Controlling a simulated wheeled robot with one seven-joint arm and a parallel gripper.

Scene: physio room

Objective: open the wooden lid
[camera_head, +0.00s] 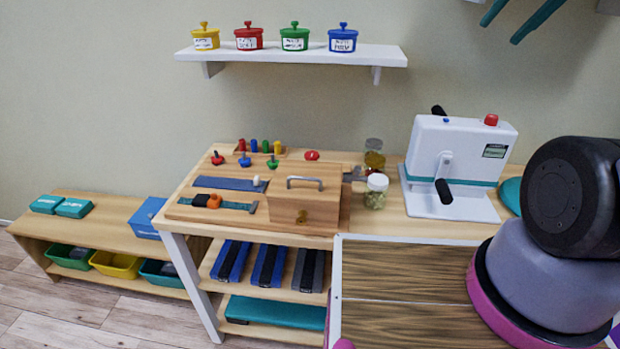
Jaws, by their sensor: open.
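A wooden box (290,208) stands at the right end of a wooden activity board on the table. Its wooden lid (333,180) appears shut and carries a grey metal bar handle (305,180). A small brass-coloured fitting (303,216) sits on the box front. My gripper is not in view; only a black and grey-purple part of my own body shows at the right edge, well apart from the box.
The activity board (183,214) holds sliders and coloured knobs. Jars (376,192) and a grey latch-like part stand close to the right of the box. A white crank machine (455,165) is farther right. A wood-grained panel (415,285) lies in front.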

